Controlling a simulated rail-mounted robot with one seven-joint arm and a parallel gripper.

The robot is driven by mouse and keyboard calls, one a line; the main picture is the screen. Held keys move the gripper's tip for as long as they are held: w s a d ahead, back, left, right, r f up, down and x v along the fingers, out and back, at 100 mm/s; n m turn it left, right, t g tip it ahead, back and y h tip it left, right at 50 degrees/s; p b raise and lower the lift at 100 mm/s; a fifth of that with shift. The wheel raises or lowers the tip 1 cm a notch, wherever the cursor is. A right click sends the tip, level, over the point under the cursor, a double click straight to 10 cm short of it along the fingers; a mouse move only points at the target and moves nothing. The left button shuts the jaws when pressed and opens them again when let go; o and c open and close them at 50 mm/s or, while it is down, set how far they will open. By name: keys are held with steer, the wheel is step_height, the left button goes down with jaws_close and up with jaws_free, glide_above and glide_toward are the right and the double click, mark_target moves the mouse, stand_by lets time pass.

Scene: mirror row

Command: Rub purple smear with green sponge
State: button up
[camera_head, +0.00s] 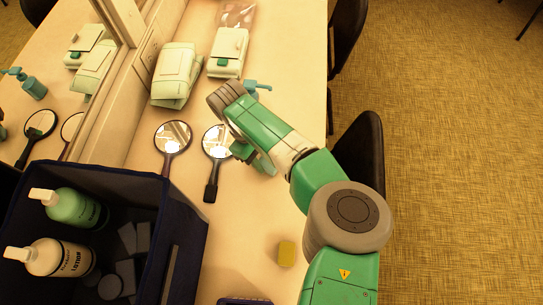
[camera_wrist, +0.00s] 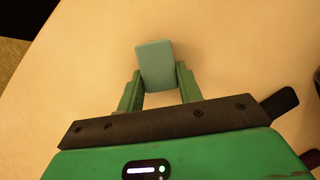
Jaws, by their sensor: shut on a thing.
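The green sponge (camera_wrist: 156,62) is a small blue-green block in the wrist view. My gripper (camera_wrist: 158,84) is shut on it, one finger on each side, over the pale counter. In the head view my gripper (camera_head: 256,158) is low beside the right hand mirror, partly hidden by my own wrist, and I cannot pick out the sponge clearly. I cannot tell from these views whether the sponge touches the counter. I see no purple smear in either view.
Two hand mirrors (camera_head: 216,143) lie left of my gripper. A yellow block (camera_head: 286,253) sits nearer on the counter (camera_head: 240,235). A navy bin (camera_head: 187,235) with bottles stands at left. Chairs (camera_head: 360,155) stand right.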

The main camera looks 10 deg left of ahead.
steer(key=shift+a, duration=0.8)
steer(key=v, duration=0.1)
steer(key=p+v, duration=0.2)
steer(key=shift+s+r, duration=0.2)
steer(key=shift+s, duration=0.05)
step_height(320, 180, up, 5)
steer(key=p, duration=0.5)
